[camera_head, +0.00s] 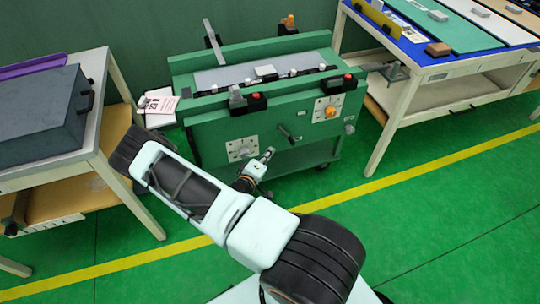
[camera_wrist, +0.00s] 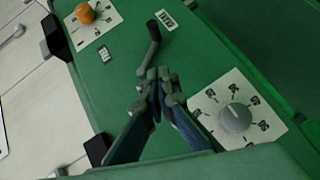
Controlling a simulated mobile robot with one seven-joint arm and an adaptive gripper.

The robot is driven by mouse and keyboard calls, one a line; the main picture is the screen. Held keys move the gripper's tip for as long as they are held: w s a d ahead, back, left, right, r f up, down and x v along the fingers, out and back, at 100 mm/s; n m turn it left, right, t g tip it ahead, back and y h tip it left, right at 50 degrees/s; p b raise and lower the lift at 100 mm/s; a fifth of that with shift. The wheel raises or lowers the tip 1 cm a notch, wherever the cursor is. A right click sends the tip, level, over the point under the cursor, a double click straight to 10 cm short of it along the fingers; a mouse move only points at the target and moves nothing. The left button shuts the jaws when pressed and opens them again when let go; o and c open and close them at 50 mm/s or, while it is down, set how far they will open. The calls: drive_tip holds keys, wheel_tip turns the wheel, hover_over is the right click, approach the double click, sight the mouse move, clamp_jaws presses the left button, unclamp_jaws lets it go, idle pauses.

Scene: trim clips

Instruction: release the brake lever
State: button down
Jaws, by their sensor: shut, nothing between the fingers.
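A small dark lever (camera_head: 289,134) sticks out of the front of the green machine (camera_head: 215,120), between its two dials. I take it to be the brake lever, though its label is too small to read. In the wrist view the lever (camera_wrist: 150,45) has a dark rounded grip at its top end and runs down to just beyond my fingertips. My gripper (camera_head: 268,153) is in front of the machine, a little below and left of the lever. In the wrist view my gripper (camera_wrist: 158,76) is shut and empty. Its fingertips overlap the lever's lower end; I cannot tell if they touch.
The machine's front has an orange knob (camera_head: 330,111) and a grey knob (camera_wrist: 235,118) on white dial plates. Tables flank it, the left one bearing a dark grey box (camera_head: 42,115) and the right one a blue top (camera_head: 395,35).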

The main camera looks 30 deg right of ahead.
sight(289, 139)
drive_tip(key=d+f, duration=0.1)
drive_tip(key=d, duration=0.2)
drive_tip(key=w+d+f+b, duration=0.1)
drive_tip(key=d, duration=0.2)
drive_tip(key=w+d+f, duration=0.1)
drive_tip(key=d, duration=0.1)
drive_tip(key=shift+w+d+b, duration=0.2)
drive_tip(key=shift+d+b, duration=0.1)
drive_tip(key=shift+d, duration=0.1)
drive_tip(key=shift+a+f, duration=0.1)
drive_tip(key=shift+h+b, duration=0.3)
